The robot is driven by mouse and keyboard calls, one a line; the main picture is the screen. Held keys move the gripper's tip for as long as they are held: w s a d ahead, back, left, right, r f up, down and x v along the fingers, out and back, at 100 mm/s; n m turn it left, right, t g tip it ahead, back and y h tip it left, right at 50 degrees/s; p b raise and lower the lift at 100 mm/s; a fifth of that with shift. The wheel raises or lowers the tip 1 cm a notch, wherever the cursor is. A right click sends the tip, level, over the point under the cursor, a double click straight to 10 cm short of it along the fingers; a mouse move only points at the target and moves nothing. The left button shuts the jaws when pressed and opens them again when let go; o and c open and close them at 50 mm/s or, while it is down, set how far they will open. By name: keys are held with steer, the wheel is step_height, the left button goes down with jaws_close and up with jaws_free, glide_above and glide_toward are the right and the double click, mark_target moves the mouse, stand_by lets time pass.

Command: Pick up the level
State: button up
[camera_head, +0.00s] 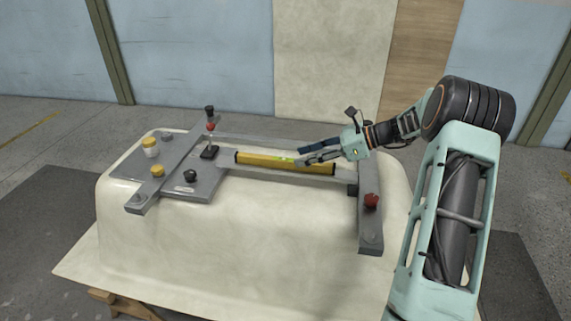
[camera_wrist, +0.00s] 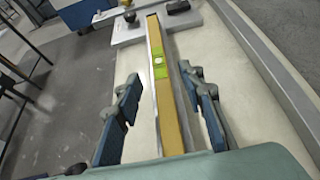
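The level (camera_head: 262,160) is a long yellow bar with dark ends and a green vial section near its middle. It lies across the frame on top of the upturned tub shell. In the wrist view the level (camera_wrist: 164,90) runs lengthwise between the fingers. My gripper (camera_head: 305,155) is over the right half of the level. In the wrist view my gripper (camera_wrist: 164,108) is open, with a finger on each side of the level and gaps between. Its height above the level is hard to tell.
The pale tub shell (camera_head: 240,235) carries a grey metal frame (camera_head: 372,235) with a red knob (camera_head: 371,201) at right.

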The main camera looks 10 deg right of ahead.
mark_target(285, 159)
steer(key=x, duration=0.7)
steer(key=shift+a+r, duration=0.1)
steer(key=shift+c, duration=0.4)
steer(key=shift+r, duration=0.1)
jaws_close()
